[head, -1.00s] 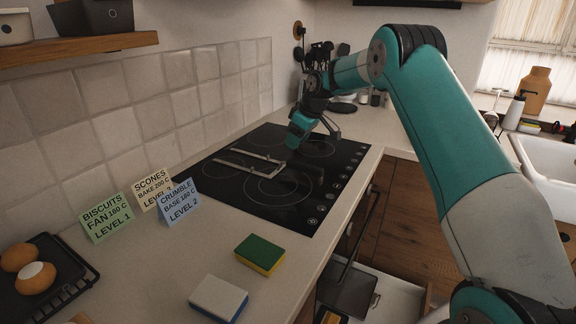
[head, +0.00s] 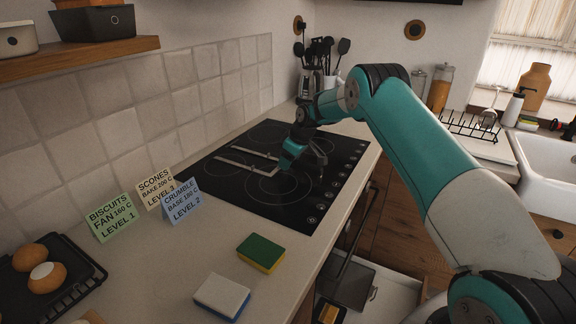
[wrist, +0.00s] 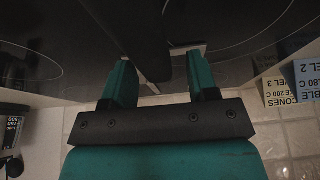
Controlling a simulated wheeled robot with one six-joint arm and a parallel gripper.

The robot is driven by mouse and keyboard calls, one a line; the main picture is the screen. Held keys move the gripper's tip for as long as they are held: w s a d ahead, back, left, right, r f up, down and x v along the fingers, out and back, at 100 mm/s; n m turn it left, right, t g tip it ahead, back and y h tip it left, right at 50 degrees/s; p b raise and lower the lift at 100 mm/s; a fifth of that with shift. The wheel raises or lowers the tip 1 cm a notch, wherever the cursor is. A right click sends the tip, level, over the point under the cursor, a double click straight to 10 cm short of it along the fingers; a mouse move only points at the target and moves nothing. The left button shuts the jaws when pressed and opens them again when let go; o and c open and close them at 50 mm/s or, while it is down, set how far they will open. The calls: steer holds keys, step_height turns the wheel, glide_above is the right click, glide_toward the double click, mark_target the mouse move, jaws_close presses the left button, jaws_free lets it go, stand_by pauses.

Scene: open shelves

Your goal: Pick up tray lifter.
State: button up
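The tray lifter (head: 247,151) appears to be the thing with light metal bars lying on the black hob. My gripper (head: 305,162) is over the hob, just right of those bars, fingers pointing down. In the wrist view its two green fingers (wrist: 160,78) are apart, so it is open. A dark bar passes between them, with light metal pieces (wrist: 187,49) close to the fingertips. I cannot tell whether the fingers touch it. Part of the tray lifter is hidden by my gripper in the head view.
The hob (head: 290,205) is set in the pale counter. Three label cards (head: 111,217), two sponges (head: 261,252) and a dark rack with eggs (head: 45,282) are nearer. A tiled wall bounds the left; utensils (head: 322,60) stand behind. An open drawer (head: 375,292) is below the counter.

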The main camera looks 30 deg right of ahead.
jaws_close()
